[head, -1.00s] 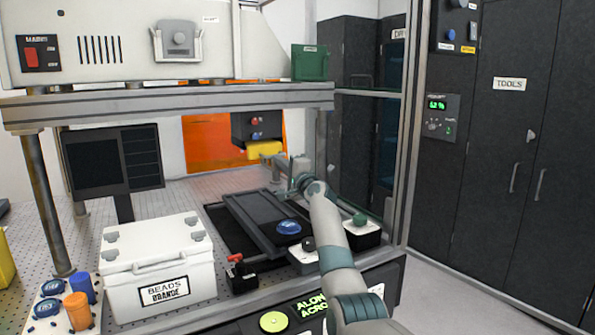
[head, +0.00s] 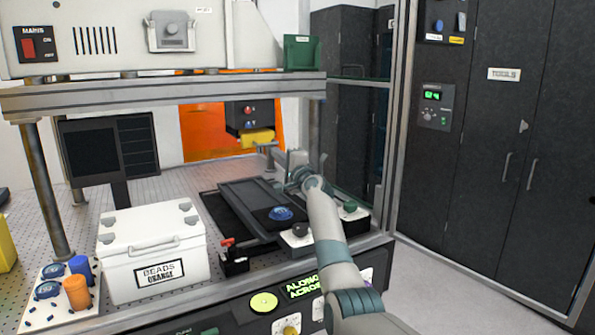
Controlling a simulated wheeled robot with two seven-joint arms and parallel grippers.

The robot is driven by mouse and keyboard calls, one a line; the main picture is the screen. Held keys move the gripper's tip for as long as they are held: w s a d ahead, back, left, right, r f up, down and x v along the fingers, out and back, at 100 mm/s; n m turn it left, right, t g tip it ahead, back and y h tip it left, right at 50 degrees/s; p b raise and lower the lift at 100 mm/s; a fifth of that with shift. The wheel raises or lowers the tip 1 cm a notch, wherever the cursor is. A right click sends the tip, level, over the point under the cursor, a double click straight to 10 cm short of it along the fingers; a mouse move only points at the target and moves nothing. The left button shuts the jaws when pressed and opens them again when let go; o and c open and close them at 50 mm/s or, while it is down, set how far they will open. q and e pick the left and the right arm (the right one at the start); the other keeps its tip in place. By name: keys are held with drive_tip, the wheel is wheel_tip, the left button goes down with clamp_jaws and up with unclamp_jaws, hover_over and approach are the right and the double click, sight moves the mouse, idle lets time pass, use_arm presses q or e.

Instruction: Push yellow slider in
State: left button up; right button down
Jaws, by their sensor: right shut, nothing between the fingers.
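The yellow slider (head: 257,138) sticks out at the underside of a dark box (head: 240,116) with small red and blue knobs, beneath the overhead frame. My right gripper (head: 270,156) is shut and empty. In the picture it is just below and right of the slider, and I cannot tell whether it touches it. My right arm comes up from the bottom right. My left gripper is not in view.
A dark tray (head: 250,199) with a blue knob (head: 281,213) lies below the arm. A white beads box (head: 150,250) stands at left front, a monitor (head: 108,158) behind it. A metal post (head: 395,130) and glass panel stand right.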

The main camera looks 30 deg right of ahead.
drive_tip(key=s+f, duration=0.2)
drive_tip(key=s, duration=0.8)
drive_tip(key=shift+b, duration=0.45)
idle(0.5)
